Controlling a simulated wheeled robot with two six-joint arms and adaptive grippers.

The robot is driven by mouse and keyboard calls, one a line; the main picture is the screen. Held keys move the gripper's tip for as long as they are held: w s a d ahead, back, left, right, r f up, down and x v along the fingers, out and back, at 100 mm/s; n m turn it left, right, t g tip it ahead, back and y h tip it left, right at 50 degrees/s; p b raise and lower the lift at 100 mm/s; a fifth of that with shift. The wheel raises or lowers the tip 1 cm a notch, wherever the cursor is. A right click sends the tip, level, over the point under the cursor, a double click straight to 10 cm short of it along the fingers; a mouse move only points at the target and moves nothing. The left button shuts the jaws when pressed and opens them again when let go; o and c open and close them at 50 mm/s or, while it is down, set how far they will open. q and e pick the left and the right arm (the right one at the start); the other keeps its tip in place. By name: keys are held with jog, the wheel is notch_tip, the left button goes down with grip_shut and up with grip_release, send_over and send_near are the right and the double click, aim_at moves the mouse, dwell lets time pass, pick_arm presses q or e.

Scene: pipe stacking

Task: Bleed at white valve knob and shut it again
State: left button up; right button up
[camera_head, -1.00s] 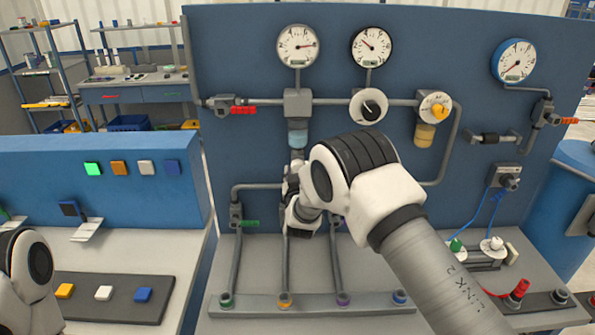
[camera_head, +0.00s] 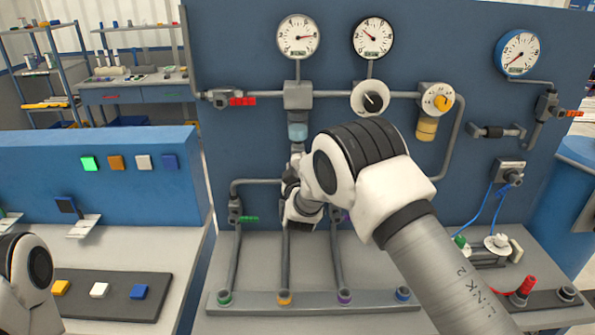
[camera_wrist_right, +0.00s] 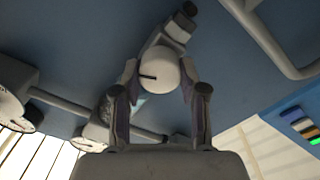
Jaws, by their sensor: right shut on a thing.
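The white valve knob (camera_wrist_right: 160,73), round with a dark pointer line, sits on a grey pipe fitting in the right wrist view. My right gripper (camera_wrist_right: 160,88) is shut on it, one finger at each side. The pointer line lies roughly level in that view. In the head view my right arm and wrist cover the knob, and the right gripper (camera_head: 292,188) shows only in part, at the pipe below the light blue filter bowl (camera_head: 297,131). Only a joint of my left arm shows at the lower left; its gripper is out of view.
Above are a left white gauge (camera_head: 298,37), a second white gauge (camera_head: 372,38), a black-and-white knob (camera_head: 371,98) and a yellow-knobbed regulator (camera_head: 438,99). A red-handled valve (camera_head: 240,101) and a green-handled valve (camera_head: 247,219) are at left. Pipes run close around the gripper.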

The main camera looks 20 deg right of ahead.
jog(key=n+b, duration=0.2)
jog(key=n, duration=0.4)
jog(key=shift+d, duration=0.1)
jog(key=n, duration=0.4)
jog(key=shift+r+b, duration=0.1)
jog(key=shift+b, duration=0.25)
jog(key=shift+w+r+n, duration=0.1)
jog(key=shift+n, duration=1.6)
jog(key=shift+d, duration=0.1)
jog(key=o, duration=1.1)
jog(key=shift+w, duration=0.1)
jog(key=shift+o, duration=0.2)
jog(key=shift+d, duration=0.15)
